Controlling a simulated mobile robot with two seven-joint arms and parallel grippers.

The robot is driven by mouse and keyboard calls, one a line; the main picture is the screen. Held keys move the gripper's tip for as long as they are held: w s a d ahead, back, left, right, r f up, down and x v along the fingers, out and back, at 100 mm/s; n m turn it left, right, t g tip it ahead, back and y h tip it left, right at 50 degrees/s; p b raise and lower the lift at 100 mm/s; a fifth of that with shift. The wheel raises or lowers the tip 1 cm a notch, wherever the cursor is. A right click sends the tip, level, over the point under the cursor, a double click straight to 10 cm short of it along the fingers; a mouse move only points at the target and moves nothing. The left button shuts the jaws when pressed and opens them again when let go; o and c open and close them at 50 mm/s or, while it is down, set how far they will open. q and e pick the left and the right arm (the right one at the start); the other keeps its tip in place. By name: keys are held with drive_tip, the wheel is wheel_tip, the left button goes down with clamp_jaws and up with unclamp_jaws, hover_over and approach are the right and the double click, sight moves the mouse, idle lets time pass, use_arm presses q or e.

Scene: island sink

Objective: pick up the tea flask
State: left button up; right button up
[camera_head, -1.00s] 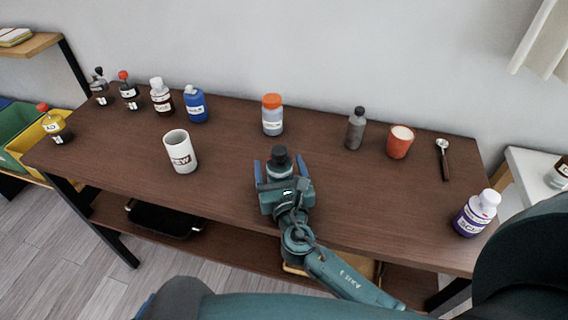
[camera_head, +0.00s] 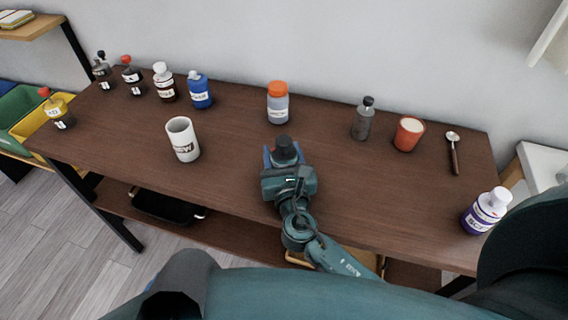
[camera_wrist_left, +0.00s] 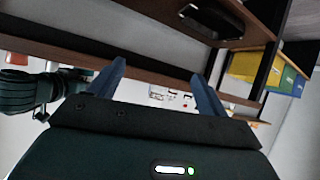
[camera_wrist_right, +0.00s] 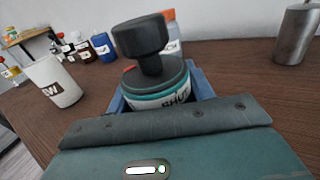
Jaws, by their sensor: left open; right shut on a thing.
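A flask with a tall dark cap (camera_head: 284,147) and a pale body with a teal band stands near the front middle of the brown table. It also shows in the right wrist view (camera_wrist_right: 152,84), its label partly hidden. My right gripper (camera_head: 285,158) is shut around its body; its blue fingers are on both sides. I cannot tell whether the flask's base touches the table. My left gripper (camera_wrist_left: 160,82) is open and empty, pointing toward the table's underside and shelf; it is not seen in the head view.
A white mug (camera_head: 183,140) stands to the left on the table (camera_head: 230,150). Behind are an orange-capped bottle (camera_head: 278,104), a grey bottle (camera_head: 363,120) and a red cup (camera_head: 408,135). A purple-labelled bottle (camera_head: 485,212) stands at the right edge. Several bottles stand at the left.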

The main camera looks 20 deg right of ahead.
drive_tip(key=shift+c, duration=0.6)
drive_tip(key=shift+r, duration=0.15)
